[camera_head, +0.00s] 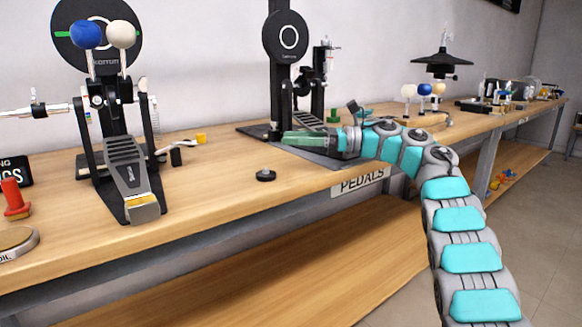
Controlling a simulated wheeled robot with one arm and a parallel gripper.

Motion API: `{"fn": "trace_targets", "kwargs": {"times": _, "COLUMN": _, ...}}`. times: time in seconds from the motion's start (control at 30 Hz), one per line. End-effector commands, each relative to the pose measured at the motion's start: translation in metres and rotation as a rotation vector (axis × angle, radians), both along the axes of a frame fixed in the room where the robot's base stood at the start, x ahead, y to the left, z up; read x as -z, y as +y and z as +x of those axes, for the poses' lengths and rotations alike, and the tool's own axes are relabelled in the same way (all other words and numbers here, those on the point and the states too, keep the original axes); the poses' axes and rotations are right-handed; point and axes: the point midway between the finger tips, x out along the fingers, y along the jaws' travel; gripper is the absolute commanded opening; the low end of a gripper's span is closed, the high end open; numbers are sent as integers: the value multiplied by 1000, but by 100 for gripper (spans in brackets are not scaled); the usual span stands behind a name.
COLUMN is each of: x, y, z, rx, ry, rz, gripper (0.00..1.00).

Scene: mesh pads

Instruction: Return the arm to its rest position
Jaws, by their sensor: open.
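My gripper (312,141) is at the end of my grey and turquoise arm, which reaches up from the lower right over the wooden bench. The gripper points left, low above a dark flat mat (328,161) at the foot of a black pedal stand. Its green fingers are open, and I see nothing between them. Whether the fingers touch the mat or the pedal behind them, I cannot tell.
A drum pedal (128,172) with blue and white beaters stands on the workbench (220,183) at left. A black pedal stand (283,80) rises behind my gripper. A small black puck (266,176) lies near the front edge. Bare bench lies between them. A lower shelf (290,262) runs underneath.

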Motion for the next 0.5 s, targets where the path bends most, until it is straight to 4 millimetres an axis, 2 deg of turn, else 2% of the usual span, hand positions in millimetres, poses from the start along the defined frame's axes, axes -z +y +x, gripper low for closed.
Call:
{"fn": "trace_targets", "kwargs": {"times": 0.3, "x": -41, "y": 2, "z": 26, "rx": 126, "ry": 96, "rz": 108, "gripper": 58}}
{"fn": "trace_targets", "kwargs": {"times": 0.5, "x": -76, "y": -7, "z": 53, "rx": 254, "ry": 194, "rz": 224, "gripper": 58}}
